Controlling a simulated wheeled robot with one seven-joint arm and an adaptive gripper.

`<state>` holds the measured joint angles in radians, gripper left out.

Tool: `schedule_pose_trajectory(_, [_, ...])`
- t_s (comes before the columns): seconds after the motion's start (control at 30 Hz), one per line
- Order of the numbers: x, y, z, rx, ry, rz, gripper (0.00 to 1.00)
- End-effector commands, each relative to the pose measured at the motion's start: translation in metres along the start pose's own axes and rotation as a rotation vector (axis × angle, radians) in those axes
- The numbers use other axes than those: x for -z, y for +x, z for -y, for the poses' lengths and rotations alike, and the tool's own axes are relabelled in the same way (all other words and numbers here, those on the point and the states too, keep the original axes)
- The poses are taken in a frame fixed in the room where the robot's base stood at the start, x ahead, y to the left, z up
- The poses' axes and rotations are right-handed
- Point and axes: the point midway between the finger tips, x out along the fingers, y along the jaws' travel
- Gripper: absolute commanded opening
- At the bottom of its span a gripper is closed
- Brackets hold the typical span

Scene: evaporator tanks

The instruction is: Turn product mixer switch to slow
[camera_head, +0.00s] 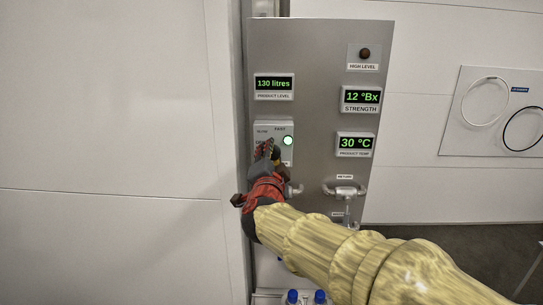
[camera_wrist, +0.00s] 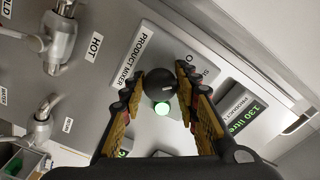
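The product mixer switch is a round black knob (camera_wrist: 162,87) on a light plate (camera_wrist: 140,60) labelled PRODUCT MIXER. In the head view the switch plate (camera_head: 286,152) shows SLOW and FAST labels, and my gripper (camera_head: 267,150) covers the knob. In the wrist view my gripper (camera_wrist: 167,80) has one fingertip on each side of the knob, seemingly touching it. A lit green lamp (camera_head: 288,141) is beside the knob; it also shows between the fingers in the wrist view (camera_wrist: 161,108). The knob's pointer direction cannot be made out.
The grey panel (camera_head: 318,90) carries displays for product level (camera_head: 274,84), strength (camera_head: 361,98) and temperature (camera_head: 355,143). Pipe fittings (camera_head: 345,191) stick out low on the panel. Blue-capped bottles (camera_head: 320,296) stand below. A white wall (camera_head: 110,120) is at left.

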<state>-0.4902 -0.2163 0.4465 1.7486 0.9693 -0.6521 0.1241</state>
Motion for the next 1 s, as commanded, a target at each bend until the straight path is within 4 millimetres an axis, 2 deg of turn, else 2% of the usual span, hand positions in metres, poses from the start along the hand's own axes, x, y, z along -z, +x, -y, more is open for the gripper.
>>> schedule_pose_trajectory(0.33, [0.0, 0.0, 0.0, 0.0, -0.001, 0.0, 0.49])
schedule_pose_trajectory(0.67, [0.0, -0.003, 0.0, 0.0, -0.001, 0.0, 0.49])
schedule_pose_trajectory(0.83, [0.0, -0.023, 0.001, 0.002, 0.001, 0.001, 0.49])
schedule_pose_trajectory(1.0, [-0.001, -0.058, 0.001, 0.003, 0.0, 0.002, 0.49])
